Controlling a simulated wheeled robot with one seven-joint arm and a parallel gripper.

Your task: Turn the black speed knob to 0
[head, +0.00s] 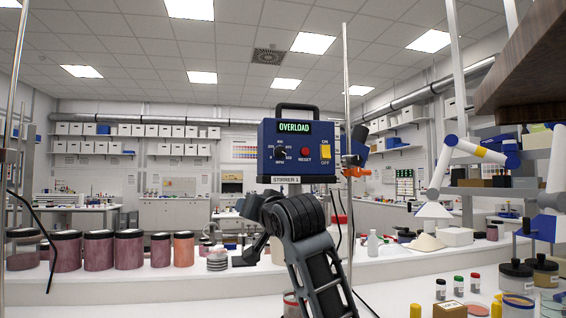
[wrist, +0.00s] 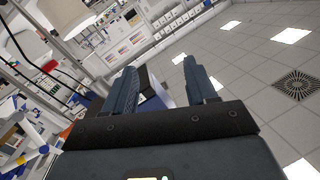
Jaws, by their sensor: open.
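The blue stirrer box (head: 297,134) stands upright in the middle of the head view, its front panel facing me. The black speed knob (head: 281,153) is at the left of that panel, with small white marks around it; its setting is too small to read. The display (head: 294,127) above shows OVERLOAD in green. My gripper (wrist: 160,68) is open, with two dark fingers apart and nothing held. Beyond and between the fingers is part of a blue and pale box, which looks like the stirrer. The knob is not visible in the wrist view.
The panel also has a red reset button (head: 305,152) and a yellow on/off switch (head: 326,150). A thin metal rod (head: 347,220) with an orange clamp (head: 355,171) stands right of the box. Several dark-lidded jars (head: 129,251) line the bench at left.

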